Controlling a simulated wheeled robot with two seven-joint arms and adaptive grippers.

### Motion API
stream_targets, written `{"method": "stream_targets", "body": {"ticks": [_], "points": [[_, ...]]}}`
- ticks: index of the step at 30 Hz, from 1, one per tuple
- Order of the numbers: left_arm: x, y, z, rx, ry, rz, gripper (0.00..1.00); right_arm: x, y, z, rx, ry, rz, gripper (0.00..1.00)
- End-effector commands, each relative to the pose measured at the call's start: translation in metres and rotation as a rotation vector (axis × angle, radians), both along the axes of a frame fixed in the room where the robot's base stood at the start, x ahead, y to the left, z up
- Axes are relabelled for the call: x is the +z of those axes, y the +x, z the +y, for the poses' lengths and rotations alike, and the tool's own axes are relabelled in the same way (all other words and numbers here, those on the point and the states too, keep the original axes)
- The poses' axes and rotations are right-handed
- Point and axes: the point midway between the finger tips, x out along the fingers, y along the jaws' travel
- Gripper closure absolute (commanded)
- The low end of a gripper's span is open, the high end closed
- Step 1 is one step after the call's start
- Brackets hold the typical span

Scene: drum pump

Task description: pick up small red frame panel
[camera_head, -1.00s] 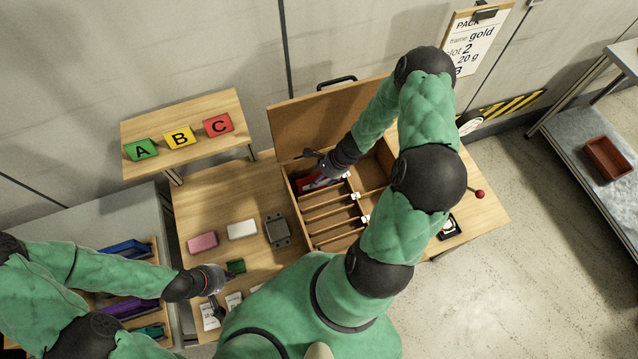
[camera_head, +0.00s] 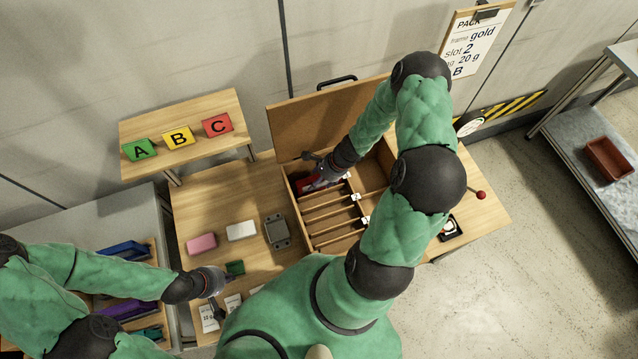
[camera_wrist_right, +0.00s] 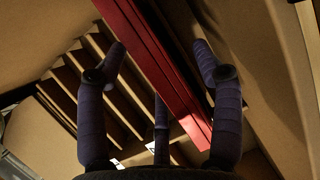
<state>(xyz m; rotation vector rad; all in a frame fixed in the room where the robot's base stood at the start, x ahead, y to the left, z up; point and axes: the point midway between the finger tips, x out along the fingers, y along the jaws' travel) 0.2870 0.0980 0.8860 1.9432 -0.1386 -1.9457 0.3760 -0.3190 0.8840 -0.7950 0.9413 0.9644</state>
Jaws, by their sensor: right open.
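The red frame panel (camera_head: 307,184) lies in the far left compartment of the open wooden box (camera_head: 290,202), partly hidden by my right gripper (camera_head: 318,168). In the right wrist view the red panel (camera_wrist_right: 150,55) runs as a long bar between the spread fingers of my right gripper (camera_wrist_right: 160,52). The fingers are open, with gaps visible between them and the panel. My left gripper (camera_head: 217,291) is low over the left part of the table, beside a small dark green block (camera_head: 235,267); its finger opening is unclear.
The box's slotted dividers (camera_head: 328,212) and raised lid (camera_head: 300,130) surround my right gripper closely. A pink block (camera_head: 202,243), a white block (camera_head: 241,231) and a grey device (camera_head: 277,231) lie left of the box. Lettered blocks stand on a shelf (camera_head: 215,150) behind.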

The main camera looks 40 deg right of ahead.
Motion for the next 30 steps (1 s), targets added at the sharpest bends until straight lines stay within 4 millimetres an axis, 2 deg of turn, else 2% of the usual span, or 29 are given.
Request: {"method": "stream_targets", "body": {"ticks": [10,17,30], "points": [[-0.0009,0.0,0.0,0.0,0.0,0.0,1.0,-0.0006,0.0001,0.0,0.0,0.0,0.0,0.33],[-0.001,0.0,-0.0001,0.0,0.0,0.0,1.0,-0.0008,0.0001,0.0,0.0,0.0,0.0,0.98],[-0.0007,0.0,-0.0001,0.0,0.0,0.0,1.0,-0.0005,0.0005,-0.0009,-0.003,-0.001,-0.001,1.0]]}}
